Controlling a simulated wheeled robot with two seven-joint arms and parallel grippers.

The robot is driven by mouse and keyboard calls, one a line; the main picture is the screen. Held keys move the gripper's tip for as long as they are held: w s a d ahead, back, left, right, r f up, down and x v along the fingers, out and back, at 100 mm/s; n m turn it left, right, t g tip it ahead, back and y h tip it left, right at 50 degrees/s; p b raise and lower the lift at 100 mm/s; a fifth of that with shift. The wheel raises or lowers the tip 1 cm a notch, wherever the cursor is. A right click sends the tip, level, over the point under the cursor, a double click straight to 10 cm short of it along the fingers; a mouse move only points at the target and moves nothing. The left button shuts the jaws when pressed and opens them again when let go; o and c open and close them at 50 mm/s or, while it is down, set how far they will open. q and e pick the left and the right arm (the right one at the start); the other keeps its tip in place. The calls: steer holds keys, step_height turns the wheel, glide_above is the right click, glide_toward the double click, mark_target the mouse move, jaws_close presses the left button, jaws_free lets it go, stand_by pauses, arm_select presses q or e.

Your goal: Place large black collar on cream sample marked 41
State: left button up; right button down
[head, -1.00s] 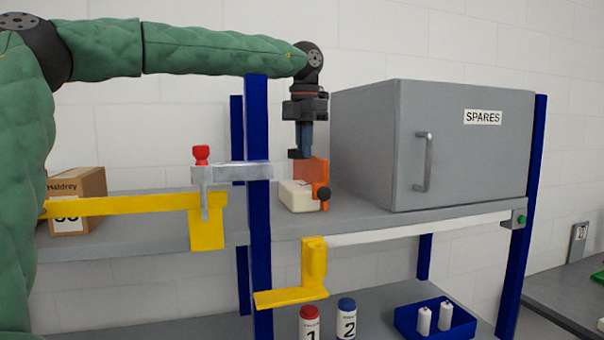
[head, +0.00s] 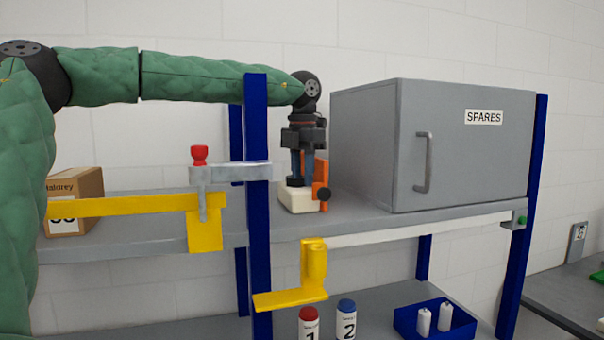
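The cream sample (head: 298,205) is a pale block on the upper shelf, beside an orange upright plate (head: 321,175) with a black knob. No number on it is readable from here. My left gripper (head: 301,175) points straight down, right above the sample. A small dark piece (head: 296,182), apparently the black collar, is at the fingertips and seems to rest on the sample's top. The fingers partly hide it, so I cannot tell whether they still grip it. My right gripper is not in view.
A blue post (head: 258,220) and a clamp with a red knob (head: 199,155) stand left of the sample. A grey SPARES cabinet (head: 460,150) stands close on its right. A cardboard box (head: 90,187) is at the far left. Below are a yellow bracket (head: 313,265) and a blue tray (head: 405,318).

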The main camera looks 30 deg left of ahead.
arm_select(q)
step_height(320, 180, up, 12)
stand_by(0.7)
stand_by(0.4)
